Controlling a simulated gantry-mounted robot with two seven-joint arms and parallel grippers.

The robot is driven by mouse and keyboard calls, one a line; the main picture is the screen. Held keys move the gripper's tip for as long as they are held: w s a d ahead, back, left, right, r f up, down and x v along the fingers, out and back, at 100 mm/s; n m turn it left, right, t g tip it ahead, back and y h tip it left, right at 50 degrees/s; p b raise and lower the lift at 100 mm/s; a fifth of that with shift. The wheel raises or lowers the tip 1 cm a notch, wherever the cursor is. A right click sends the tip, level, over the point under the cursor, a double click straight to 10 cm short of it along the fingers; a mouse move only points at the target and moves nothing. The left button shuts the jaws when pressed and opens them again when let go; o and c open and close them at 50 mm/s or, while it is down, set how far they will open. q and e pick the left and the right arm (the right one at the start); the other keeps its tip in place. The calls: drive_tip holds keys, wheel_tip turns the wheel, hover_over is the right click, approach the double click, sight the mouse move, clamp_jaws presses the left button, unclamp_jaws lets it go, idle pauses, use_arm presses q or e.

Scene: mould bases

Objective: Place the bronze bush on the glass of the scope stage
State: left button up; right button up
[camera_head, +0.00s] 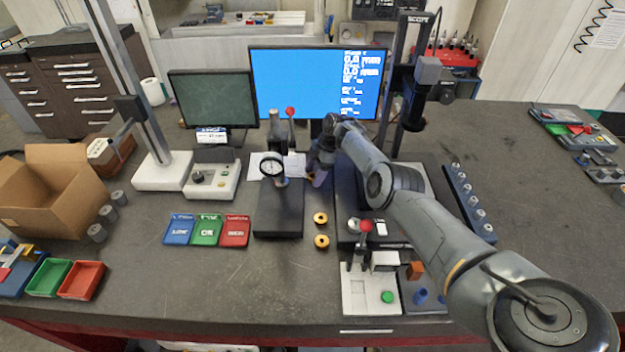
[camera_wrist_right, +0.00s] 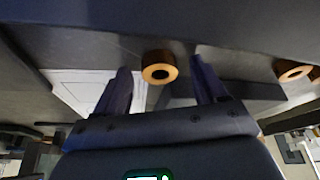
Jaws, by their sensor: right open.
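Two bronze bushes, a rear one (camera_head: 320,218) and a front one (camera_head: 321,241), stand on the bench right of the dial gauge's black base. My right gripper (camera_head: 318,178) is open, pointing down behind them near the monitor. In the right wrist view, a bronze bush (camera_wrist_right: 160,68) shows between the open fingers (camera_wrist_right: 162,82), apart from both; another bush (camera_wrist_right: 290,71) is at right. I cannot tell how these match the head view. The scope (camera_head: 412,85) stands at the back right. My right arm hides much of its stage (camera_head: 424,180), and the glass is not clear. My left gripper is out of view.
The dial gauge (camera_head: 271,167) stands just left of my right gripper. A red-knobbed fixture (camera_head: 365,226) is in front of the scope. A rail with several pins (camera_head: 470,204) lies right. Bench at far right front is clear.

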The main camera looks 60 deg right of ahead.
clamp_jaws()
idle(0.4)
